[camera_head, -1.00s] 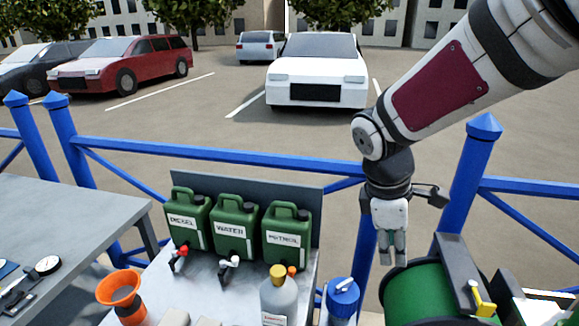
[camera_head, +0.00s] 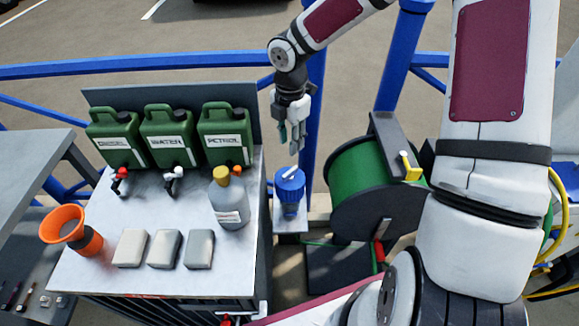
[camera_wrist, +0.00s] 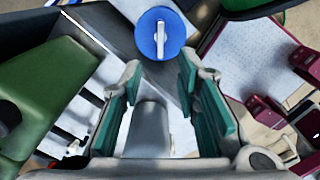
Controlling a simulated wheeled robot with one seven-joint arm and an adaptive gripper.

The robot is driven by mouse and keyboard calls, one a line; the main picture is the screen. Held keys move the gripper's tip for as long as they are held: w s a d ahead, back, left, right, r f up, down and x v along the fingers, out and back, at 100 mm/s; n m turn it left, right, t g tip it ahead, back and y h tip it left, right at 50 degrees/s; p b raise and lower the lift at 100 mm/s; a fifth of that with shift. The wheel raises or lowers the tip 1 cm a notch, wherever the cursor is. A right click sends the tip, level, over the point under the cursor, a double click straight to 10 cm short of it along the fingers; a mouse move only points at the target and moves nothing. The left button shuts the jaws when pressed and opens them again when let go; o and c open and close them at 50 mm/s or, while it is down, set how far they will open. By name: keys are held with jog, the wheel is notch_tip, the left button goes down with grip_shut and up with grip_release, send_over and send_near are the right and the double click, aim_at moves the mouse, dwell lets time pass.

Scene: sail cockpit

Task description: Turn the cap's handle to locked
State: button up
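A blue cap (camera_head: 289,182) with a white handle (camera_head: 290,173) tops a blue container on a small stand right of the metal table. In the head view the handle lies diagonally. In the wrist view the round cap (camera_wrist: 172,46) shows at the top middle, its white handle (camera_wrist: 160,38) pointing up and down the picture. My gripper (camera_head: 291,146) hangs over the cap in the head view, pointing down, apart from it. In the wrist view my gripper (camera_wrist: 157,88) has its teal finger pads spread wide with nothing between them. The cap lies beyond the fingertips.
Green cans (camera_head: 226,135) stand at the back of the metal table (camera_head: 90,262). A grey bottle (camera_head: 229,205) with a yellow cap stands close left of the blue container. A green hose reel (camera_head: 362,168) stands to the right. A blue railing (camera_head: 150,68) runs behind.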

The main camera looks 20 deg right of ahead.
aim_at(290, 171)
notch_tip(290, 171, down, 11)
jog(key=shift+f, duration=0.2)
dwell(0.3)
grip_shut()
